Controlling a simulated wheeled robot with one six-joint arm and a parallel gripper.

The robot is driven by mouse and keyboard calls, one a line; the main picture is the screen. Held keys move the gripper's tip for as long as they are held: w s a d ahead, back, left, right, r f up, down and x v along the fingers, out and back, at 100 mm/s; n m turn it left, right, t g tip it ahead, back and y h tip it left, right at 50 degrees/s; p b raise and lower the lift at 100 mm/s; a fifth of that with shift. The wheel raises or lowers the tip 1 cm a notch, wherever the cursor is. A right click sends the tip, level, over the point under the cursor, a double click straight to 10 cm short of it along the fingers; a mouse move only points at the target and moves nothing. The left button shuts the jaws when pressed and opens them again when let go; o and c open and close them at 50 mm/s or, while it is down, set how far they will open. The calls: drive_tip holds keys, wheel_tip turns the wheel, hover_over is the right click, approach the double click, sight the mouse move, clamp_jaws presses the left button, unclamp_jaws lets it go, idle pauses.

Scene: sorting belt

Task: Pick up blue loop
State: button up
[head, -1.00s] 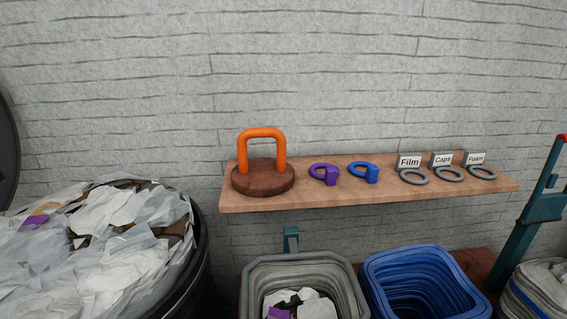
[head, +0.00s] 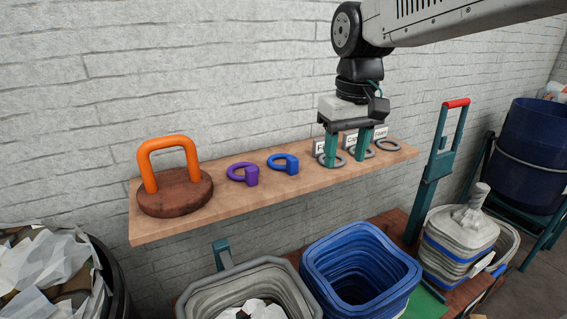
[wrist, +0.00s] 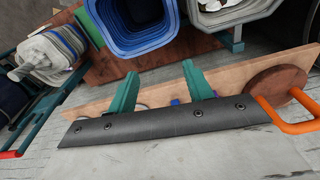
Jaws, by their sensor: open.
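The blue loop (head: 284,163), a ring with a block-shaped tab, lies on the wooden shelf (head: 230,205), to the right of a similar purple loop (head: 244,173). My gripper (head: 346,161) is open and empty, pointing down to the right of the blue loop in the head view, in front of the label cards and grey rings. In the wrist view my gripper (wrist: 160,68) shows two green fingers spread apart. A small bit of blue (wrist: 175,102) shows between them, mostly hidden behind a dark bar.
An orange handle on a brown round base (head: 175,192) stands at the shelf's left end. Grey rings (head: 388,146) and label cards stand at its right end. A blue bin (head: 362,240) and a grey bin (head: 250,280) sit below. A brick wall is behind.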

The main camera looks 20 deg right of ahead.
drive_tip(key=w+a+f, duration=0.1)
drive_tip(key=w+f, duration=0.1)
drive_tip(key=w, duration=1.3)
drive_tip(key=n, duration=0.1)
hover_over(292, 157)
drive_tip(key=shift+g, duration=0.4)
wheel_tip(292, 157, down, 4)
drive_tip(key=shift+s+d+f, duration=0.1)
drive_tip(key=shift+s, duration=0.05)
wheel_tip(292, 157, down, 8)
drive_tip(key=shift+f, duration=0.1)
drive_tip(key=c, duration=1.1)
